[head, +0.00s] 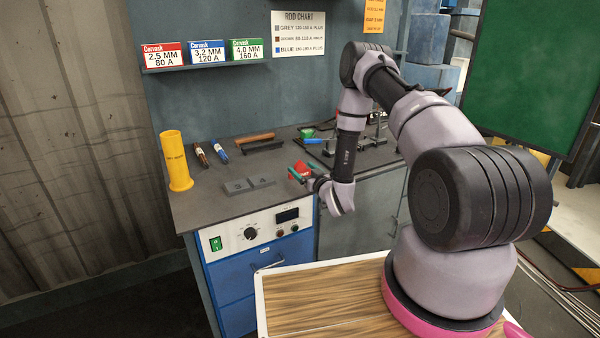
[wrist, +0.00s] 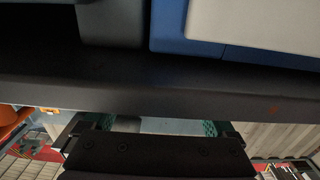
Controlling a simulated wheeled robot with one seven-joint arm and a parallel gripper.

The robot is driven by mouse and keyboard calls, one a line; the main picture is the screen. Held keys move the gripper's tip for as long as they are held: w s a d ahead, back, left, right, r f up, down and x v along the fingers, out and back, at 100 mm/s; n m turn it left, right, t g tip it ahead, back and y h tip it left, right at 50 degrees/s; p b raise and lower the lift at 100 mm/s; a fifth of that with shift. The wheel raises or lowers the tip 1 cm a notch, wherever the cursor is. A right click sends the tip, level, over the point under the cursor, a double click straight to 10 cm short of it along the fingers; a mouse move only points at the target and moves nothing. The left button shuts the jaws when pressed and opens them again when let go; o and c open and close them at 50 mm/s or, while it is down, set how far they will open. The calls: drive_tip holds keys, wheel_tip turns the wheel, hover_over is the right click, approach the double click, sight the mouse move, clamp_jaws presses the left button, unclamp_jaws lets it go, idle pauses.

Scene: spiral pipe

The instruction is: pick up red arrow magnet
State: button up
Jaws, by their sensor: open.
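The red arrow magnet (head: 302,167) is a small red block on the grey bench top in the head view, near the front edge. My gripper (head: 298,176) is low at that front edge, right by the magnet, with its green finger pads partly in front of it. I cannot tell whether they touch. In the wrist view my gripper (wrist: 157,127) is open, its green pads apart at the bottom, and I cannot make out the magnet between them.
Two grey metal plates (head: 248,185) lie left of the magnet. A wooden-handled brush (head: 256,142), blue and brown-labelled rods (head: 219,151) and a yellow cylinder (head: 176,160) are farther left and back. A green item (head: 308,132) stands behind. The blue cabinet (head: 262,270) is below the bench.

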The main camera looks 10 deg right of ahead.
drive_tip(key=shift+x, duration=1.15)
drive_tip(key=c, duration=1.4)
clamp_jaws()
drive_tip(key=shift+r, duration=0.1)
